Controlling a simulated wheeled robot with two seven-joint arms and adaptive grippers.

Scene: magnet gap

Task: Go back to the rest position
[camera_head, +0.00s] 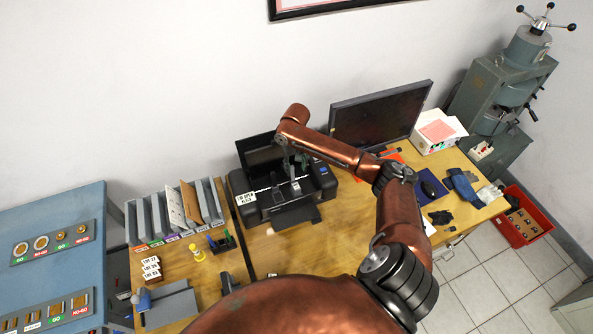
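My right arm reaches up from the bottom, bends, and runs left over the desk. My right gripper (290,168) hangs below the arm's end, over a black machine (319,183) with an open lid and a white label. A pale upright piece (295,188) shows in the machine just under the gripper. The fingers are small and dark against the machine, so I cannot tell whether they are open, or whether they touch or hold the piece. My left gripper is not in view.
A green-grey press (490,95) stands at the right, near a red crate (522,219). A blue panel (55,205) is at the left.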

